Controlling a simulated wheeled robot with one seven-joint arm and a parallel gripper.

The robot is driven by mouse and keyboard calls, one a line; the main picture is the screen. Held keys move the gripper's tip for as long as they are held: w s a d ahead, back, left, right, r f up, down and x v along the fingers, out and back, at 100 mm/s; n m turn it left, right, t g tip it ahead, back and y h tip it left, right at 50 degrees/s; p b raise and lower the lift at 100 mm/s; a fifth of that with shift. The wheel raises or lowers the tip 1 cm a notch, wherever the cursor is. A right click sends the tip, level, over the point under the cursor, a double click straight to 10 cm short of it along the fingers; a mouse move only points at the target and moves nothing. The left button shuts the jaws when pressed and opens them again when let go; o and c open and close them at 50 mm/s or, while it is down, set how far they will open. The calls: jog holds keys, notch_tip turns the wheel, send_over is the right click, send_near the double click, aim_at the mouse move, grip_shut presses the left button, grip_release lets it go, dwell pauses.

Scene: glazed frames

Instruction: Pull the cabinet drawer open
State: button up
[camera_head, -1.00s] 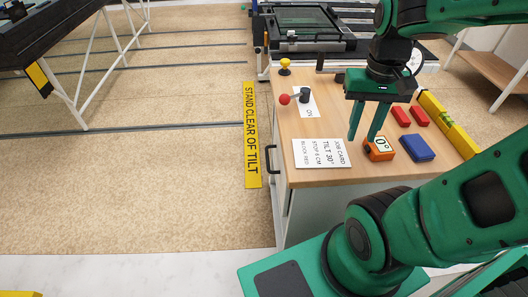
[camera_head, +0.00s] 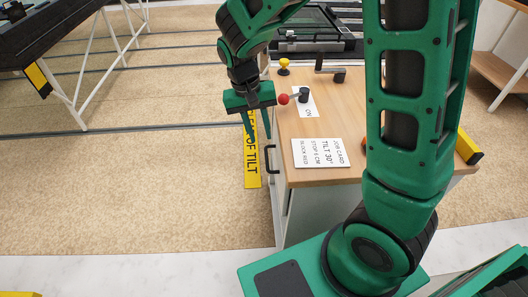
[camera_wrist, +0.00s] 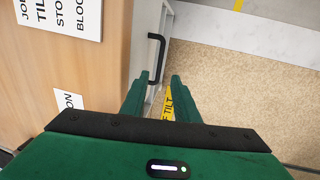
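The wooden-topped cabinet (camera_head: 355,165) stands right of centre in the head view. A black bar handle (camera_head: 271,159) is on its left side face, and the drawer front there is seen very obliquely. The handle also shows in the wrist view (camera_wrist: 157,52), just beyond the fingertips. My gripper (camera_head: 257,137) is open and empty, pointing down beside the cabinet's left edge. In the wrist view its fingers (camera_wrist: 160,78) are apart, with the handle ahead between their lines. The fingers appear not to touch it. The drawer looks closed.
On the top lie a job card (camera_head: 318,153) and a red-knobbed lever (camera_head: 284,99), close to my gripper, plus a yellow knob (camera_head: 284,64). A yellow floor sign (camera_head: 252,171) lies left of the cabinet. My arm hides the top's right part.

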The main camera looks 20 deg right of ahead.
aim_at(267, 158)
jog(key=f, duration=0.3)
jog(key=d+f, duration=0.1)
jog(key=f, duration=0.5)
jog(key=shift+s+d+f, duration=0.2)
jog(key=shift+s+d, duration=0.1)
jog(key=shift+d, duration=0.05)
jog(key=shift+c, duration=0.7)
grip_shut()
